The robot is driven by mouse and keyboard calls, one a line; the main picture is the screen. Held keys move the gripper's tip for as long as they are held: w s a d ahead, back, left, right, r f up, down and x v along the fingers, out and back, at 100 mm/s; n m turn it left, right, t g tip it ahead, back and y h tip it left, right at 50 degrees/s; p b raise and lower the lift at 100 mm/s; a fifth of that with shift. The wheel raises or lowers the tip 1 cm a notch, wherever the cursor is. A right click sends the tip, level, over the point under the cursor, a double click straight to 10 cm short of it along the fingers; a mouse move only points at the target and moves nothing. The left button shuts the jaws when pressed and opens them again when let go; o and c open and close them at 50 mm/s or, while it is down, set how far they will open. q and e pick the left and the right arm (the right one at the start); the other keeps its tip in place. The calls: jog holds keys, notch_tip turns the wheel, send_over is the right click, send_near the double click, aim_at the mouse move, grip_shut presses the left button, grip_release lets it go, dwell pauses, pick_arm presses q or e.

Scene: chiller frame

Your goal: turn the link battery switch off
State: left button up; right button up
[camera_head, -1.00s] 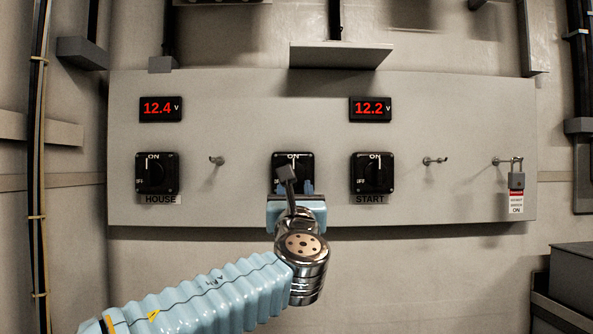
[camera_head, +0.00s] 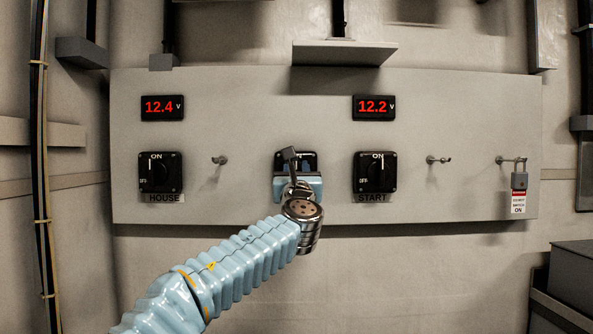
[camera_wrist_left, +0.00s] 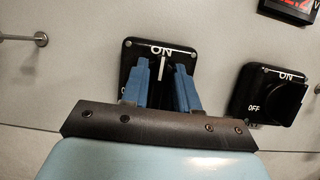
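The middle switch (camera_head: 308,160) is a black square plate between the HOUSE and START switches. My left gripper covers most of it and its name label is hidden. In the left wrist view, this switch (camera_wrist_left: 129,55) shows ON at the top and a white pointer line upright toward ON. My left gripper (camera_wrist_left: 162,82) is in front of it, its two blue fingers apart, one on each side of the pointer line. The fingers look open; contact with the knob cannot be told. In the head view the left gripper (camera_head: 297,172) hides the knob. My right gripper is not in view.
The HOUSE switch (camera_head: 160,173) stands left and the START switch (camera_head: 375,173) close on the right, both pointing to ON. Displays read 12.4 V (camera_head: 162,107) and 12.2 V (camera_head: 374,107). Metal pegs stick out of the panel; a padlock with tag (camera_head: 519,181) hangs at right.

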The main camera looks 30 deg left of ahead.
pick_arm(q)
grip_shut()
jog(key=shift+n+y, duration=0.4)
jog(key=shift+n, duration=0.3)
jog(key=n+g, duration=0.3)
jog(key=n, duration=0.4)
jog(key=n+g+y, duration=0.1)
jog(key=n+g, duration=0.2)
jog(key=n, duration=0.4)
jog(key=f+n+g+y+p, duration=0.1)
jog(key=n+g, duration=0.1)
jog(key=n, duration=0.5)
jog(key=shift+s+a+g, duration=0.25)
jog(key=shift+a+g, duration=0.15)
jog(key=shift+o, duration=1.3)
grip_release()
